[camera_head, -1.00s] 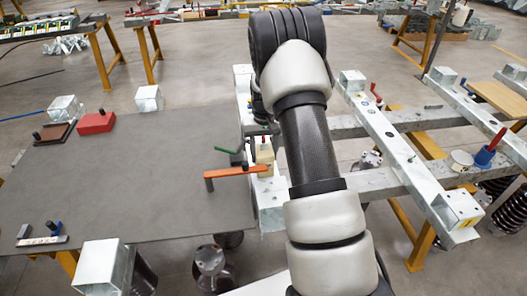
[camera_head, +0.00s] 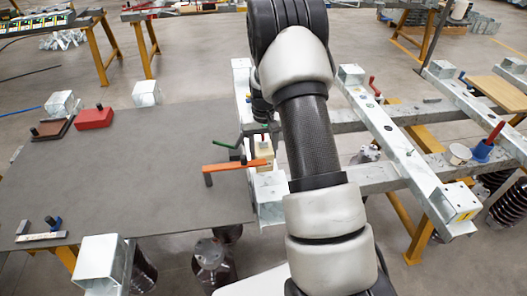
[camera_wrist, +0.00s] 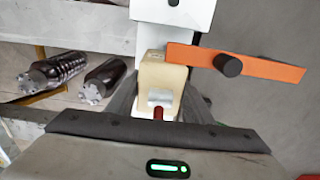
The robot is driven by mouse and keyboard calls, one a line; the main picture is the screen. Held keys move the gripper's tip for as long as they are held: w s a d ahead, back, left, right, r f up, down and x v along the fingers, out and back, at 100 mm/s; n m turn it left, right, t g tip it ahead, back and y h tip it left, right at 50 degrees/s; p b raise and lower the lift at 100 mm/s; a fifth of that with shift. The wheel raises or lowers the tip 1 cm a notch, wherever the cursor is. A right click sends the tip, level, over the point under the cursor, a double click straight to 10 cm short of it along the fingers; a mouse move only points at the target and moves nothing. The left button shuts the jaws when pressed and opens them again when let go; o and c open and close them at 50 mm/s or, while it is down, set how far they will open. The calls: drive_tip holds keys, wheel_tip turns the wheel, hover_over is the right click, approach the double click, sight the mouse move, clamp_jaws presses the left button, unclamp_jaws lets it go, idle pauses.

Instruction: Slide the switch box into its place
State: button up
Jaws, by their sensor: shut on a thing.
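The switch box, which I take to be the small cream block (camera_wrist: 165,72), has a silver fitting and a red part on its near face. In the wrist view, the dark fingers of my gripper (camera_wrist: 158,105) are shut on it from both sides. In the head view, the cream block (camera_head: 264,149) shows at the galvanized beam (camera_head: 270,198), partly covered by my arm. I cannot tell how far the block is seated.
Galvanized beams (camera_head: 400,165) stand to the right. Dark ribbed insulators (camera_wrist: 55,70) lie left in the wrist view.

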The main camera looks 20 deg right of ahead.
idle(0.9)
drive_tip(key=o, duration=1.6)
drive_tip(key=shift+c, duration=1)
drive_tip(key=shift+r, duration=0.15)
drive_tip(key=shift+r+p, duration=2.85)
drive_tip(key=shift+r, duration=2)
